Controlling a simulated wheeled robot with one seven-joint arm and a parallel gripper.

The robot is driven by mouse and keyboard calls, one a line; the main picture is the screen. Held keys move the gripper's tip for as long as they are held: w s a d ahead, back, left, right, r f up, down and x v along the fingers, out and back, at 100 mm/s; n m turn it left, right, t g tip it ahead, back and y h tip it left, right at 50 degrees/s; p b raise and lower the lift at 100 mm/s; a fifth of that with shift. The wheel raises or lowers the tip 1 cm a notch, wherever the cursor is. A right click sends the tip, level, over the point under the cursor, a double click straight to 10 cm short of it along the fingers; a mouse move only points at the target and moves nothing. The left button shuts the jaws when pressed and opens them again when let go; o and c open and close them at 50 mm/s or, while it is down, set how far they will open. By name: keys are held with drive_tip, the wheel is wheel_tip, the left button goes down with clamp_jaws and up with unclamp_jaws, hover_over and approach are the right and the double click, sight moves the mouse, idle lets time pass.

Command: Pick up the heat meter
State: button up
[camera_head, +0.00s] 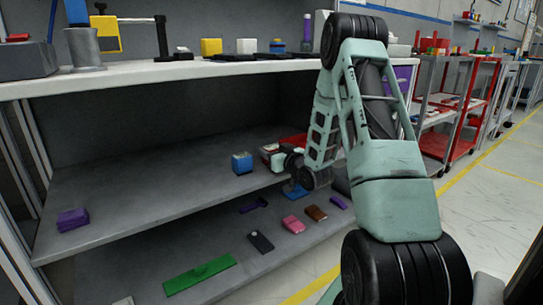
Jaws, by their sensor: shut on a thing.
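My gripper (278,161) is at the end of my green arm, low over the grey shelf at the middle of the view. It is small and partly hidden by my own wrist. It is shut on a small boxy thing with red and pale parts, which looks like the heat meter (268,151). My gripper is at the right side of this thing. I cannot tell whether the thing touches the shelf or is lifted off it.
A blue box (242,163) stands just left of the gripper, and a red thing (293,142) lies behind it. A purple block (72,220) sits at the shelf's left. Several small items lie on the lower shelf. The white worktop (150,77) overhangs the shelf.

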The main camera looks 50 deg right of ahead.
sight(272, 147)
wheel_tip(272, 147, up, 10)
drive_tip(key=p, duration=0.4)
drive_tip(key=shift+p, duration=0.3)
drive_tip(key=shift+s, duration=0.1)
